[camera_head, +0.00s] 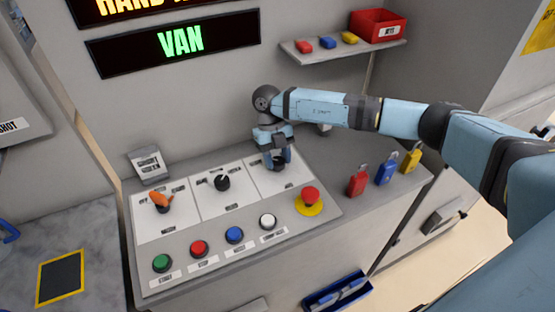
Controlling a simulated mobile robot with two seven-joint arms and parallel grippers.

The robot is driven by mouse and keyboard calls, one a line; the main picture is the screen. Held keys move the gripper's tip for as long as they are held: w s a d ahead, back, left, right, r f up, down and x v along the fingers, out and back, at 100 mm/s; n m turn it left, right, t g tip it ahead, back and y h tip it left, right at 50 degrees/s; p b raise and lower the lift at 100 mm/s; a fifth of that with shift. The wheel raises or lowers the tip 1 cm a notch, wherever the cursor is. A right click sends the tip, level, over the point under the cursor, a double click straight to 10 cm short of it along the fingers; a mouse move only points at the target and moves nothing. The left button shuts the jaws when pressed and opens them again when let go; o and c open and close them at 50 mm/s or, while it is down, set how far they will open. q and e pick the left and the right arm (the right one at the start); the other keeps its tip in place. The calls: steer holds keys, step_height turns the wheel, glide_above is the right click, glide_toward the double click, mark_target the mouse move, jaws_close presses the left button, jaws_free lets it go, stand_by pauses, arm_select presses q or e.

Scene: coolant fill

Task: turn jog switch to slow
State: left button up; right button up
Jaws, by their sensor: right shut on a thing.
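A sloped control panel (205,278) carries three rotary switches on white plates. The right-hand black knob (278,164) is mostly covered by my right gripper (279,157), which points down over it and is shut on it. The middle black knob (222,183) has a white pointer line angled to the upper right. The left switch has an orange handle (160,199). The small labels are too small to read, so I cannot tell which knob is the jog switch or its setting. My left gripper is not in view.
Green (161,263), red, blue and white buttons line the panel front, with a red emergency stop (310,196) at right. Several padlocks (386,171) stand right of the panel, below my right arm. A shelf (345,50) with a red bin and a lit sign (180,42) are behind.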

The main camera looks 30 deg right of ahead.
steer(key=shift+n, duration=0.3)
steer(key=o, duration=0.9)
